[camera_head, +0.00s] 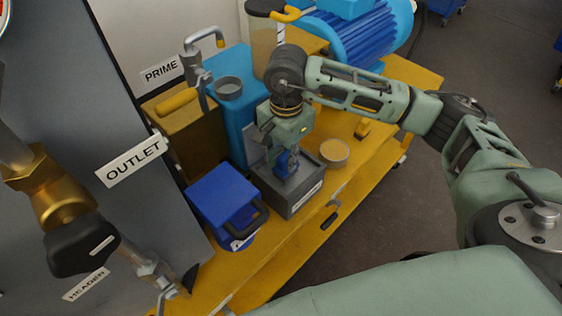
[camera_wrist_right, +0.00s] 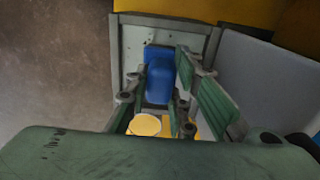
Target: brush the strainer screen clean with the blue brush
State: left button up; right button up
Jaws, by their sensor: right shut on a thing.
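My right gripper (camera_head: 287,146) points down over an open grey box (camera_head: 295,200) on the yellow bench and is shut on the blue brush (camera_head: 288,165). In the right wrist view, the brush's blue body (camera_wrist_right: 159,80) shows between the green finger pads, with the grey box (camera_wrist_right: 130,50) around it. The brush's lower end is hidden, so I cannot tell whether it touches the box floor. A round, tan-faced disc with a metal rim (camera_head: 334,152), possibly the strainer screen, lies on the bench to the right of the box. My left gripper is not in view.
A blue lidded box with a black handle (camera_head: 225,203) stands left of the grey box. A tall blue container (camera_head: 234,120) stands behind. A blue motor (camera_head: 365,38) is at the back. A brass valve (camera_head: 58,190) is on the left panel. The bench's front edge (camera_head: 340,195) has little free room.

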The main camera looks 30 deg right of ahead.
jog(key=shift+w+d+f, duration=0.15)
jog(key=shift+w+d, duration=0.05)
jog(key=shift+d, duration=0.45)
jog(key=shift+r, duration=0.2)
jog(key=shift+w+d+f+b, duration=0.1)
jog(key=shift+w+d+b, duration=0.2)
jog(key=shift+d, duration=0.25)
jog(key=shift+w+d+f+b, duration=0.1)
jog(key=shift+w+d+b, duration=0.05)
jog(key=shift+d+b, duration=0.3)
jog(key=shift+d, duration=0.4)
jog(key=shift+a, duration=0.1)
jog(key=shift+s+a+r, duration=0.1)
jog(key=shift+s+a, duration=0.15)
jog(key=shift+a, duration=0.45)
jog(key=shift+s+a+r, duration=0.1)
jog(key=shift+s+a, duration=0.1)
jog(key=shift+a, duration=0.5)
